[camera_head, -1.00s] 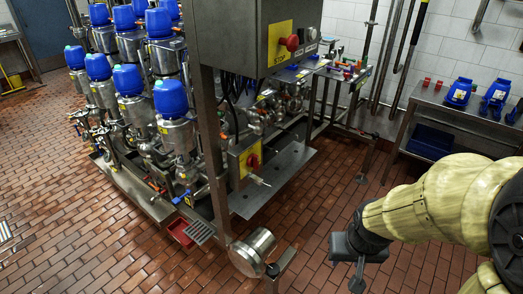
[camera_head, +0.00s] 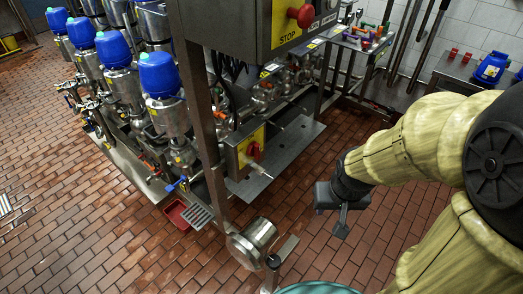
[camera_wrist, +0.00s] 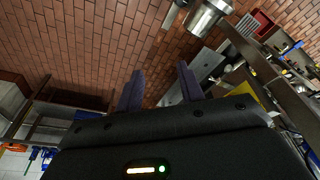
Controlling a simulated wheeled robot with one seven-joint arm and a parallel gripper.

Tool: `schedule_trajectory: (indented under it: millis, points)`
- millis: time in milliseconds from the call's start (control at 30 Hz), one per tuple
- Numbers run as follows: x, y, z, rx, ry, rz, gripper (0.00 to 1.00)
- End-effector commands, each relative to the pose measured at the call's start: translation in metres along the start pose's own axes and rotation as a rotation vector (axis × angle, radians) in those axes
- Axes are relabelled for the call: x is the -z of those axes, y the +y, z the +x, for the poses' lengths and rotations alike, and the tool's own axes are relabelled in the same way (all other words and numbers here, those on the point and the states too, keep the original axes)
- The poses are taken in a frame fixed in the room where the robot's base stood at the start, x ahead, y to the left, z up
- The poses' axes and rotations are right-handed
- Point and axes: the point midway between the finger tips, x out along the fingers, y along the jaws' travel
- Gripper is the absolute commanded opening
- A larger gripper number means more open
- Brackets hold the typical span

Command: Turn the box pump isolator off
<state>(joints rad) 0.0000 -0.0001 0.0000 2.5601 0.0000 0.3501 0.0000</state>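The likely box pump isolator is a red rotary knob (camera_head: 254,150) on a yellow plate, on the side of a small steel box (camera_head: 231,155) low on the pump frame. A pale rod-like part sticks out just below it. In the head view my gripper (camera_head: 334,214) hangs to the right of the box, apart from it and nearer the camera. In the wrist view its two fingers (camera_wrist: 160,88) stand apart with nothing between them. The knob cannot be made out in the wrist view.
A red STOP button (camera_head: 301,15) sits on the control box above. A steel cylinder (camera_head: 252,243) on a post stands in front of the frame. Blue-capped pumps (camera_head: 160,75) fill the left. A steel bench (camera_head: 455,70) stands at back right. Tiled floor around my gripper is open.

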Motion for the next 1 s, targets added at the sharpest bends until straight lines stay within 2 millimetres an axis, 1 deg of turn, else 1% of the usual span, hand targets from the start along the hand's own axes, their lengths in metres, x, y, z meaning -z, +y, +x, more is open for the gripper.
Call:
schedule_trajectory:
  millis: [167,267,367,467,500,633,700,800,900,1000]
  points:
    - [0.001,0.001,0.002,-0.002,0.005,-0.001,0.38]
    - [0.009,0.005,0.010,-0.012,0.038,-0.011,0.38]
    - [0.027,0.012,0.028,-0.033,0.116,-0.043,0.38]
    - [0.055,0.023,0.051,-0.051,0.239,-0.094,0.38]
    - [0.069,0.026,0.060,-0.054,0.298,-0.121,0.38]
    - [0.109,0.030,0.086,-0.036,0.491,-0.216,0.38]
    - [0.127,0.029,0.098,-0.006,0.591,-0.267,0.38]
    - [0.147,0.022,0.112,0.060,0.728,-0.339,0.38]
    - [0.160,0.011,0.123,0.154,0.856,-0.409,0.38]
    - [0.164,-0.002,0.133,0.274,0.972,-0.472,0.38]
